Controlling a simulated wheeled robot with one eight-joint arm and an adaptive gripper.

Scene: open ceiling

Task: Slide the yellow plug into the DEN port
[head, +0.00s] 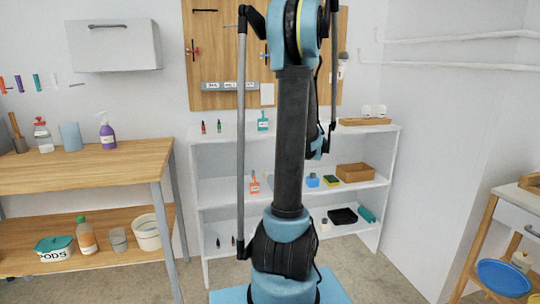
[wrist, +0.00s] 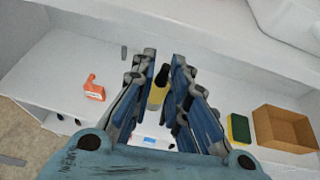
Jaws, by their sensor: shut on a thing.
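In the wrist view my gripper (wrist: 164,60) is shut on the yellow plug (wrist: 157,95). The plug has a dark end and sits between the two fingers, over the white shelf unit. In the head view my own arm hides the plug and most of my gripper. A grey strip with small white labels (head: 224,87) is fixed low on the wooden wall board, left of my arm. Its lettering is too small to read surely, so I cannot tell which port is DEN. The strip does not show clearly in the wrist view.
The white shelf unit (head: 222,160) stands below the board. An orange bottle-like item (wrist: 94,88), a green and yellow sponge (wrist: 238,128) and a brown open box (wrist: 283,128) stand on its shelf. A wooden workbench (head: 85,168) is at left.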

